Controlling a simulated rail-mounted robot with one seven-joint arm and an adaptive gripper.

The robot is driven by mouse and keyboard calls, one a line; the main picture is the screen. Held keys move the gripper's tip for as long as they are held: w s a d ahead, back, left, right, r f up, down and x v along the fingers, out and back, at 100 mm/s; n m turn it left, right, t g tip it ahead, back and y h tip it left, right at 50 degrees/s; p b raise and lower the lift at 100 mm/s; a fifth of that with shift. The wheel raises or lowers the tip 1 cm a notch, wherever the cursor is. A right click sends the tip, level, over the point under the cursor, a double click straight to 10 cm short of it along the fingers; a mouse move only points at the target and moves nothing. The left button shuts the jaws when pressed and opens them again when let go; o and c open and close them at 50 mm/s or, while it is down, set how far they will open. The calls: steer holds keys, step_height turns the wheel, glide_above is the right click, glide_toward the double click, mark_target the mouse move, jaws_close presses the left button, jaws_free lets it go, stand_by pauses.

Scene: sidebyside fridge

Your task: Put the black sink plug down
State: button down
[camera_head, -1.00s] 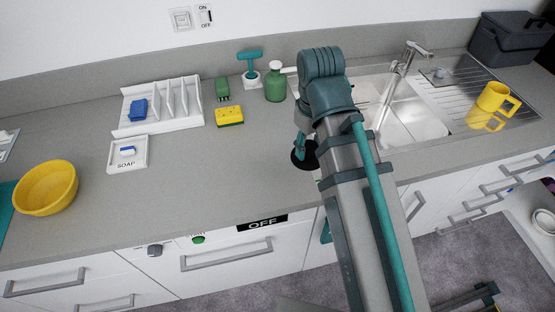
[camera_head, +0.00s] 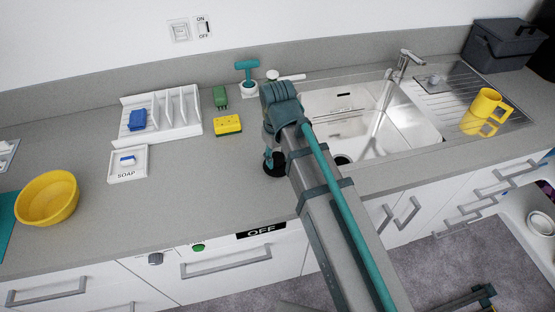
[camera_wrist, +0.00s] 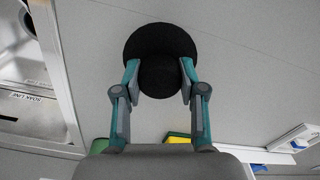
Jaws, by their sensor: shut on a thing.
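The black sink plug (camera_head: 275,165) is a dark round disc over the grey counter, just left of the sink. It also shows in the wrist view as a black disc (camera_wrist: 160,45). My gripper (camera_head: 271,157) is shut on the plug, with one teal finger on each side of it in the wrist view (camera_wrist: 159,80). The plug is at or close above the counter top; I cannot tell whether it touches. My arm hides part of the area right of it.
The steel sink (camera_head: 415,128) lies to the right, its drain opening partly showing. A yellow sponge (camera_head: 228,125), a white rack (camera_head: 180,120) and a soap dish (camera_head: 128,165) stand to the left. A yellow bowl (camera_head: 47,197) is farther left. Bare counter lies between.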

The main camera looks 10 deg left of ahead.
mark_target(278, 157)
steer(key=shift+f, duration=0.9)
steer(key=shift+f, duration=0.2)
steer(key=c, duration=0.7)
jaws_free()
steer(key=shift+o, duration=0.2)
steer(key=shift+r, duration=0.1)
step_height(278, 157, up, 12)
steer(key=shift+r+b, duration=0.15)
steer(key=shift+b, duration=0.7)
